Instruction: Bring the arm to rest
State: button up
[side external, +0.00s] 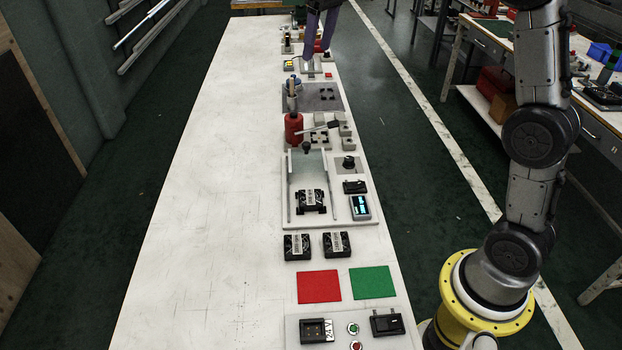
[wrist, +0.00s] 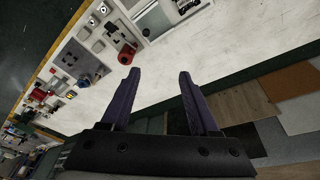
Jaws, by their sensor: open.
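My gripper (wrist: 158,72) shows in the wrist view with its two dark purple fingers apart and nothing between them. In the side view, the purple fingers of my gripper (side external: 316,54) hang in from the top edge, over the far part of the bench as pictured. I cannot tell their height above it. My arm stands at the right of the side view and runs up out of the picture.
The long white bench (side external: 205,165) is bare on its left.

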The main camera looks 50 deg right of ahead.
jog(key=s+a+r+t, duration=0.1)
jog(key=s+a, duration=0.2)
jog(key=s, duration=0.7)
jog(key=s+a+r+t, duration=0.1)
jog(key=s+a, duration=0.1)
jog(key=s, duration=0.8)
jog(key=s+a+f, duration=0.1)
jog(key=s+f, duration=0.9)
jog(key=f, duration=0.2)
jog(key=shift+m+t, duration=0.4)
jog(key=shift+r, duration=0.1)
